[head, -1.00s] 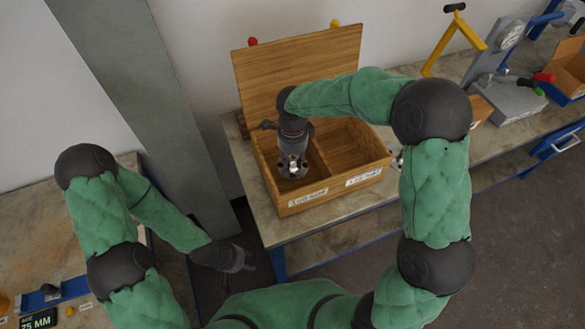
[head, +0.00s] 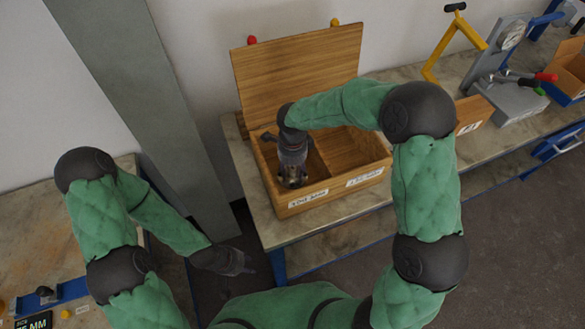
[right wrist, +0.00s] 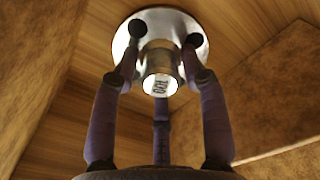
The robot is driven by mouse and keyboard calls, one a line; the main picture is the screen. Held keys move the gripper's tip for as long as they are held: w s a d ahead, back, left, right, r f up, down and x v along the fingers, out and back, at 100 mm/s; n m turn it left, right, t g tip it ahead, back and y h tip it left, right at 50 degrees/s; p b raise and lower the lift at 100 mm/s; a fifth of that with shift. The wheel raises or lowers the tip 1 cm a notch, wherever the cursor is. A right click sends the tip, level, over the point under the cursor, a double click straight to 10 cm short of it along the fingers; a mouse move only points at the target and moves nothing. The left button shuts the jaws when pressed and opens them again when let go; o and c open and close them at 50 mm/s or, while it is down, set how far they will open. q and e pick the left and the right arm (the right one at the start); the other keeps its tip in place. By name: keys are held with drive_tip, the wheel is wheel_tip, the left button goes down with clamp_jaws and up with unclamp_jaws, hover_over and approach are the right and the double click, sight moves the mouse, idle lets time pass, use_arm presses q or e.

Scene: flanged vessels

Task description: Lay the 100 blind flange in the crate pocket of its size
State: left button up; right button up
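The 100 blind flange (right wrist: 118,48) is a shiny round metal disc with a short hub marked 100, seen in the right wrist view. My right gripper (right wrist: 165,45) has its dark fingers around the hub, with the tips close to the disc, and appears shut on it. In the head view my right gripper (head: 292,182) points down inside the left pocket of the wooden crate (head: 330,197). Whether the disc touches the pocket floor I cannot tell. The labels on the crate front are too small to read surely. My left gripper (head: 236,262) hangs off the bench; its fingers are unclear.
The crate's right pocket (head: 348,150) looks empty, and its lid (head: 300,70) stands open behind. A grey column (head: 160,110) rises left of the bench. A grey device (head: 510,95) with a yellow handle and another wooden box (head: 570,70) stand to the right.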

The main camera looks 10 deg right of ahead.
sight(292, 168)
idle(0.3)
drive_tip(key=shift+r, duration=0.15)
wheel_tip(292, 168, up, 12)
drive_tip(key=p, duration=0.2)
drive_tip(key=shift+p, duration=0.35)
idle(0.9)
